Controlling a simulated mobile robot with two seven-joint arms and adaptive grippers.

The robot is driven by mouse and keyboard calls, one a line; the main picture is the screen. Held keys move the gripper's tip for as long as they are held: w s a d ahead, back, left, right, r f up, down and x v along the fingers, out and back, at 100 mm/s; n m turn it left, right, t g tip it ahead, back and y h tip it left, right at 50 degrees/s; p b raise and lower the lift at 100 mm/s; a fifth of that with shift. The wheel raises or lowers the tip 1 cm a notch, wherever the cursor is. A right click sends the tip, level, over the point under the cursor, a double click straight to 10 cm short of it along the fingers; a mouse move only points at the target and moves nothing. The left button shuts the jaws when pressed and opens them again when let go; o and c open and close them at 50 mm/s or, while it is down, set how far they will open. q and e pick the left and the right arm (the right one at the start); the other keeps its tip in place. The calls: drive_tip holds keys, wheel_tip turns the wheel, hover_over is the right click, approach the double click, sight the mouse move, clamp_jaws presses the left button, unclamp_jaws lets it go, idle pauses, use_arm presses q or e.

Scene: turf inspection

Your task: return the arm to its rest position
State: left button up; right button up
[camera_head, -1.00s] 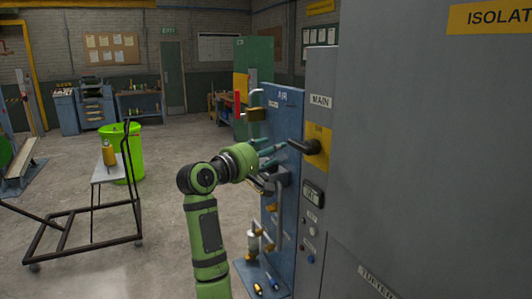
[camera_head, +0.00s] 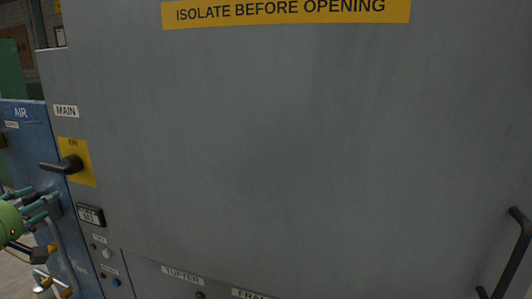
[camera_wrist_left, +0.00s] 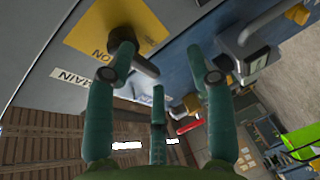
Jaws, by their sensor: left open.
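My left gripper (camera_head: 38,207) shows at the far left edge of the head view, its green fingers pointing right toward the blue air panel (camera_head: 28,140). In the left wrist view the gripper's teal fingers (camera_wrist_left: 160,68) are spread apart with nothing held between them. The black MAIN switch handle (camera_head: 62,165) sits on its yellow ON plate, above and right of the fingers in the head view. In the left wrist view one fingertip overlaps the handle (camera_wrist_left: 147,68); I cannot tell whether they touch. Most of the left arm is out of frame. My right gripper is not in view.
A large grey cabinet (camera_head: 260,140) fills most of the head view, with an ISOLATE BEFORE OPENING label (camera_head: 285,12) and a black door handle (camera_head: 515,250) at right. A small display (camera_head: 90,215) sits below the switch. Pipes run close to the gripper.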

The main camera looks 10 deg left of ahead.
use_arm(q)
drive_tip(key=d+f+m+g+h, duration=0.2)
drive_tip(key=d+f+m+g, duration=0.3)
drive_tip(key=d+f, duration=0.6)
drive_tip(key=d+f+m+g+h, duration=0.15)
drive_tip(key=d+f+m, duration=0.5)
drive_tip(key=f, duration=0.95)
drive_tip(key=s+d+f+m+g+h, duration=0.1)
drive_tip(key=s+d+f+m+g, duration=0.3)
drive_tip(key=s+d+f, duration=0.55)
drive_tip(key=s+d+f+m+g+h, duration=0.15)
drive_tip(key=s+d+f+m, duration=0.4)
drive_tip(key=d, duration=0.65)
drive_tip(key=s+f+g+y+b, duration=0.1)
drive_tip(key=s+f+b, duration=0.25)
drive_tip(key=f, duration=2.05)
drive_tip(key=s+a+f+g+b, duration=0.1)
drive_tip(key=s+a+f+b, duration=0.1)
drive_tip(key=s+f, duration=1.4)
drive_tip(key=shift+a+m+g, duration=0.3)
drive_tip(key=shift+a+m, duration=0.1)
drive_tip(key=shift+a, duration=0.25)
